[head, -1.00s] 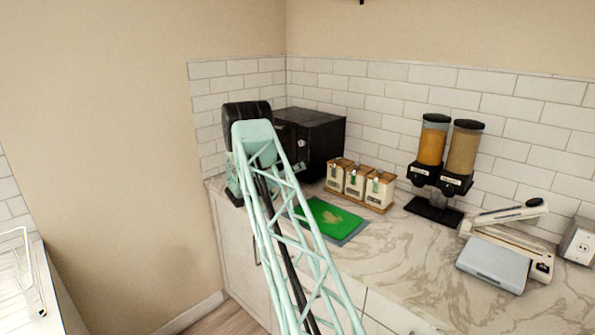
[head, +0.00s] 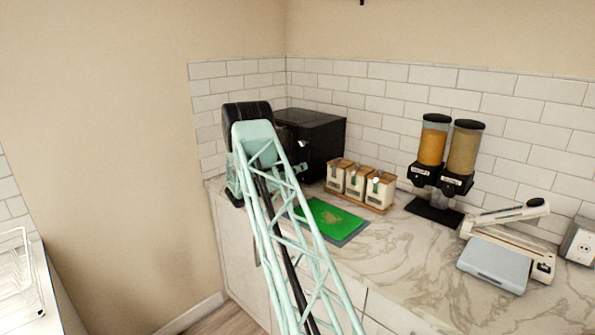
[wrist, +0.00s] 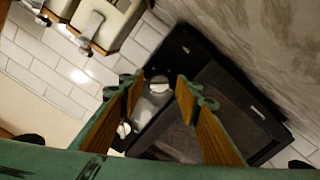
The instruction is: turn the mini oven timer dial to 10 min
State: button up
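The mini oven (head: 322,138) is a black box in the back corner of the counter, partly hidden behind my arm in the head view. In the wrist view the oven (wrist: 235,95) is tilted, with its dark door to the right and its control strip to the left. One pale dial (wrist: 159,84) shows between my fingertips, beyond them. Another pale dial (wrist: 123,130) lies past the left finger. I cannot tell which is the timer, nor read any marks. My gripper (wrist: 161,81) is open and empty, its fingers pointing at the panel; contact is not visible.
Several canisters on a wooden stand (head: 372,206) are right of the oven. A green board (head: 332,219) lies on the counter before it. A twin dispenser (head: 436,205) and a white-grey machine (head: 495,262) are farther right. Tiled walls close off the corner.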

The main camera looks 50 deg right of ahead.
jog(key=shift+a, duration=0.15)
jog(key=w+a, duration=0.1)
jog(key=a, duration=1)
jog(key=shift+w+a, duration=0.3)
jog(key=shift+s+a, duration=0.1)
